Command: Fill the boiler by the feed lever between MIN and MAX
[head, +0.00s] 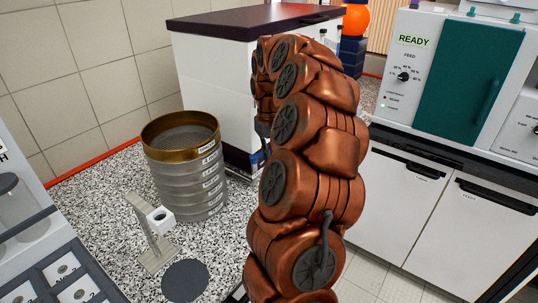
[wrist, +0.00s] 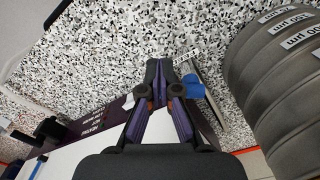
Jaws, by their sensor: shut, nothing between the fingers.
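A white unit with a dark purple top (head: 235,20), which may be the boiler, stands behind my copper-coloured arm. In the wrist view its white body and a dark purple strip (wrist: 100,122) with small white lettering show below my gripper (wrist: 163,92). My gripper is shut and empty, pointing at the speckled counter. A blue part (wrist: 193,87), possibly the feed lever's end, shows just right of the fingertips; I cannot tell whether they touch. In the head view my arm hides most of the gripper and part of the unit. I cannot make out MIN or MAX marks.
A stack of grey sieves with a brass top ring (head: 180,130) stands on the speckled counter (head: 95,190), left of my arm. A teal-doored machine (head: 468,80) reading READY stands right.

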